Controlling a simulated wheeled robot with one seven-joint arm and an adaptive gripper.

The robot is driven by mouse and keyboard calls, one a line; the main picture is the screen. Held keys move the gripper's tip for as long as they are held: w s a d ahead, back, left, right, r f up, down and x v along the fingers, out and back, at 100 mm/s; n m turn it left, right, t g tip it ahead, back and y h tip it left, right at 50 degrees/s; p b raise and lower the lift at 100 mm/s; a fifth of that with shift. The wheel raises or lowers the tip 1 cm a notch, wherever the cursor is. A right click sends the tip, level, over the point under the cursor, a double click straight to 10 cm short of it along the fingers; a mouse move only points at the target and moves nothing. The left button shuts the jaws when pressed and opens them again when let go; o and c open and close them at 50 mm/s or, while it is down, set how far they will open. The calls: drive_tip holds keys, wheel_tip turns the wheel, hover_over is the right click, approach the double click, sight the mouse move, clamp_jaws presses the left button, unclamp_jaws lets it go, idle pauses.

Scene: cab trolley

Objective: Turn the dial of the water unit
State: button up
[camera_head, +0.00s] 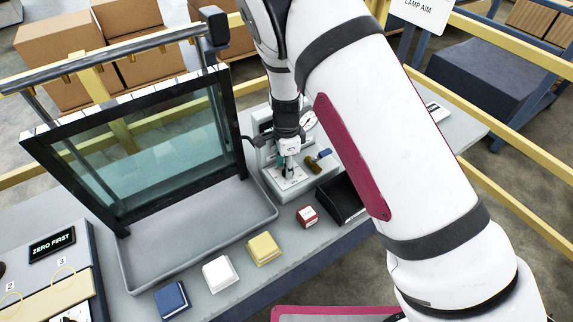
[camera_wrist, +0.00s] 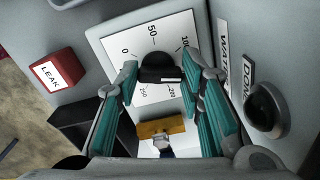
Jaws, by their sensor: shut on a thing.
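The water unit (camera_head: 270,178) stands at the right of the glass panel in the head view. Its black dial (camera_wrist: 160,64) sits on a white scale plate (camera_wrist: 117,40) marked from 0 through 50 and 100 round to 250. A pale mark shows on the dial's near side, toward the lower right. My gripper (camera_wrist: 160,78) is over the plate with its teal-padded fingers on either side of the dial, shut on it. In the head view my gripper (camera_head: 288,162) points down at the plate and mostly hides the dial.
A brass valve (camera_wrist: 160,128) is close below the dial. A dark knob (camera_wrist: 264,108) by the DONE label is at right. A red LEAK block (camera_head: 307,216) and black bin (camera_head: 345,199) are nearby. A framed glass panel (camera_head: 140,150) stands left in a grey tray.

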drive_tip(key=shift+m, duration=0.4)
drive_tip(key=o, duration=1.2)
drive_tip(key=shift+c, duration=0.2)
